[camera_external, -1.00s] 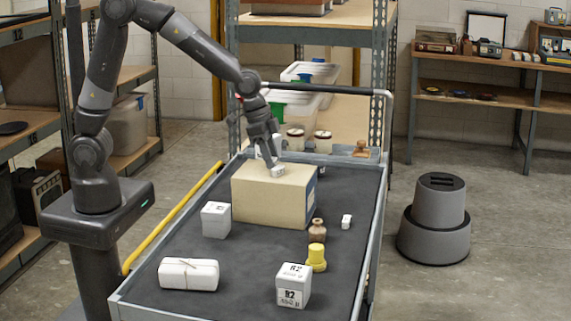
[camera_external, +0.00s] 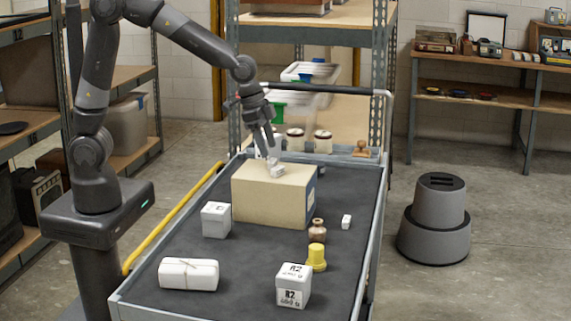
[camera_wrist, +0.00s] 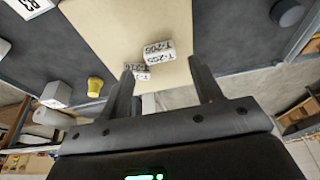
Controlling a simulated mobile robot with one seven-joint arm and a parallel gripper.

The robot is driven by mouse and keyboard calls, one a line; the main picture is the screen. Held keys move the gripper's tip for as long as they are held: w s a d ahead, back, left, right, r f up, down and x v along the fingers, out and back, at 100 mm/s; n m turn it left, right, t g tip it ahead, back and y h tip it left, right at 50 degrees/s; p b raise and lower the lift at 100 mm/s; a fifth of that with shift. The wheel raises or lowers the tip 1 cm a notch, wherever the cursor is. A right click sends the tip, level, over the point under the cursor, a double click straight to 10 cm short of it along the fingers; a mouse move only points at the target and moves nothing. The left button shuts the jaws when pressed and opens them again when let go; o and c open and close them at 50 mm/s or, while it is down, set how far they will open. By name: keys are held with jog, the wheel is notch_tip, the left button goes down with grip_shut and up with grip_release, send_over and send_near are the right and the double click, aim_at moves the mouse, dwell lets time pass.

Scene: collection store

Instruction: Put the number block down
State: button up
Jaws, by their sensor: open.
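A small white number block (camera_external: 277,170) rests on top of the tan carton (camera_external: 270,200). In the wrist view the block marked T-205 (camera_wrist: 158,50) shows with a second small marked block (camera_wrist: 137,71) close against it, partly hidden by it and by a finger. I cannot tell whether one lies on the other or they only overlap in view. My gripper (camera_external: 269,154) is just above the carton top, pointing down. In the wrist view my gripper (camera_wrist: 160,68) has its fingers spread apart with nothing clamped between them.
The carton stands on a dark cart top (camera_external: 170,240). Around it are a white cube (camera_external: 216,219), a wrapped white parcel (camera_external: 188,274), an R2 box (camera_external: 293,285), a yellow object (camera_external: 316,257), a small brown jar (camera_external: 317,231) and a tiny white block (camera_external: 346,221). Jars stand behind.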

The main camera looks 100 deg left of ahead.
jog(key=v, duration=0.8)
jog(key=s+d+r+t, duration=0.1)
jog(key=s+d, duration=0.4)
jog(key=s, duration=0.7)
jog(key=s+d+r+t, duration=0.1)
jog(key=s+d, duration=0.4)
jog(key=s, duration=0.6)
jog(key=shift+s, duration=0.4)
